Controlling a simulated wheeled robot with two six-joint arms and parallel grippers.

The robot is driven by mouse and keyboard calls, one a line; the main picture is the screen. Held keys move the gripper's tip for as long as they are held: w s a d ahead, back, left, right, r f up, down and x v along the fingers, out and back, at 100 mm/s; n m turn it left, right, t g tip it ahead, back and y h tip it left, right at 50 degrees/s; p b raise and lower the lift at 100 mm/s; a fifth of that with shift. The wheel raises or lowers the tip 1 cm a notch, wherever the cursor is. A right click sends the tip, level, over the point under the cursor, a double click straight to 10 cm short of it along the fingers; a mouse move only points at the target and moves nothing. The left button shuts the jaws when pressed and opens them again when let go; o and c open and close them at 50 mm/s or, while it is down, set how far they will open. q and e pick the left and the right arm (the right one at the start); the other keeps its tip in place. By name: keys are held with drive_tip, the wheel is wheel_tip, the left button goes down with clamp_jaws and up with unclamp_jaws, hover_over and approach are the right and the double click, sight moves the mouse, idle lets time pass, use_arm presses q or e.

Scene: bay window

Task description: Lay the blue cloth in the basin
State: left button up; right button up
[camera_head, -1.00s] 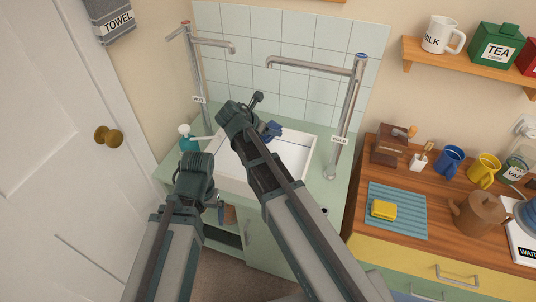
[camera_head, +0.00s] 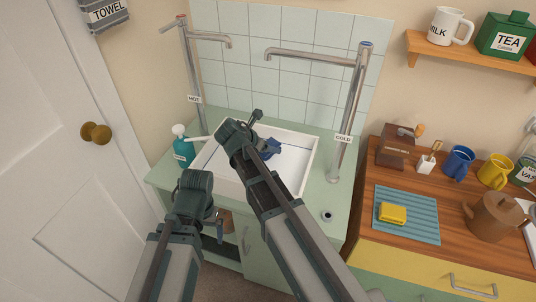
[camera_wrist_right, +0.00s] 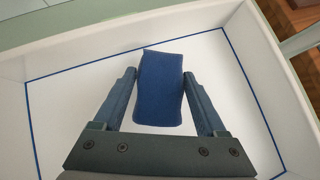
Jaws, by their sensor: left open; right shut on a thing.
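The blue cloth (camera_wrist_right: 160,90) is between the fingers of my right gripper (camera_wrist_right: 159,78), which is shut on it. In the right wrist view the cloth is a folded strip over the white basin floor; I cannot tell whether it touches the floor. In the head view the cloth (camera_head: 271,148) shows as a small blue patch inside the basin, partly hidden by my right arm. The white basin (camera_head: 307,160) is rectangular, with a thin blue line around its floor. My left gripper (camera_head: 220,230) is open and low in front of the counter, left of my right arm.
A hot tap (camera_head: 190,70) and a cold tap (camera_head: 352,100) rise behind and beside the basin. A teal soap bottle (camera_head: 183,152) stands at its left. A wooden counter with a yellow sponge (camera_head: 392,213) on a blue mat (camera_head: 420,222) is at right. A door (camera_head: 60,180) is at left.

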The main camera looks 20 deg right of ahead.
use_arm(q)
drive_tip(key=shift+f+b, duration=0.7)
drive_tip(key=shift+f, duration=0.5)
use_arm(e)
drive_tip(key=shift+f, duration=1.2)
drive_tip(key=shift+f, duration=0.2)
drive_tip(key=o, duration=1.3)
use_arm(q)
drive_tip(key=shift+f, duration=0.15)
use_arm(e)
drive_tip(key=shift+r, duration=0.1)
drive_tip(key=shift+r, duration=0.1)
